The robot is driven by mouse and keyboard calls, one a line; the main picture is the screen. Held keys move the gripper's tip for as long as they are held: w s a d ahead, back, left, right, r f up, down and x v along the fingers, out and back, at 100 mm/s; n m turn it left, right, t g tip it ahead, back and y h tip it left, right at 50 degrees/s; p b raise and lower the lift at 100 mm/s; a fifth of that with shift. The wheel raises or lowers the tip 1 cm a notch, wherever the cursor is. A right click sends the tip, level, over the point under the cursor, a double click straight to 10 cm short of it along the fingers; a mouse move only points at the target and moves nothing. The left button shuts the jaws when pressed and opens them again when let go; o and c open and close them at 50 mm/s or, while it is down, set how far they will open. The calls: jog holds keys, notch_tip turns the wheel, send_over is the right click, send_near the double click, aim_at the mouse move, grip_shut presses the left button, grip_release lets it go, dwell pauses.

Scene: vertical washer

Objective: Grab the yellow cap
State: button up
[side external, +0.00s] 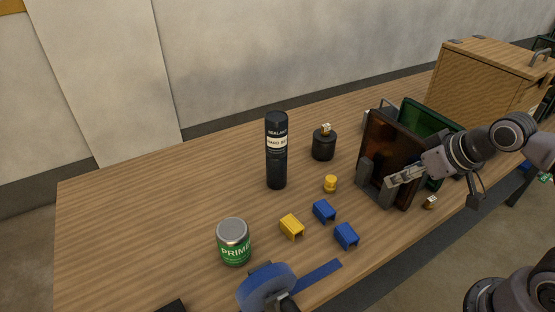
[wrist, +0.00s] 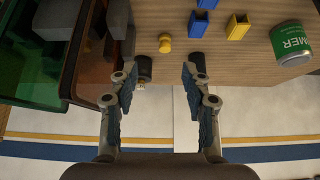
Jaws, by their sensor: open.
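The yellow cap (side external: 330,184) is a small stepped cylinder standing on the wooden table, left of the rack of dark panes. In the wrist view the yellow cap (wrist: 165,44) lies above the fingertips, nearer the left finger. My gripper (side external: 389,186) is at the right, in front of the brown pane and apart from the cap. In the wrist view my gripper (wrist: 171,66) is open, with nothing between its fingers.
A brown pane (side external: 392,150) and a green pane (side external: 423,118) stand close by my gripper. A yellow block (side external: 291,226), blue blocks (side external: 324,211), a green can (side external: 234,242) and a black canister (side external: 277,150) stand left.

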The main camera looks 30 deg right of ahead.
jog(key=shift+o, duration=0.3)
jog(key=shift+o, duration=1)
jog(key=m+g, duration=0.7)
jog(key=m, duration=0.9)
send_over(331, 178)
notch_tip(331, 178, down, 8)
jog(key=shift+s+a+r, duration=0.1)
jog(key=shift+s+r, duration=0.05)
jog(key=shift+r, duration=0.05)
notch_tip(331, 178, down, 10)
jog(key=shift+f, duration=0.1)
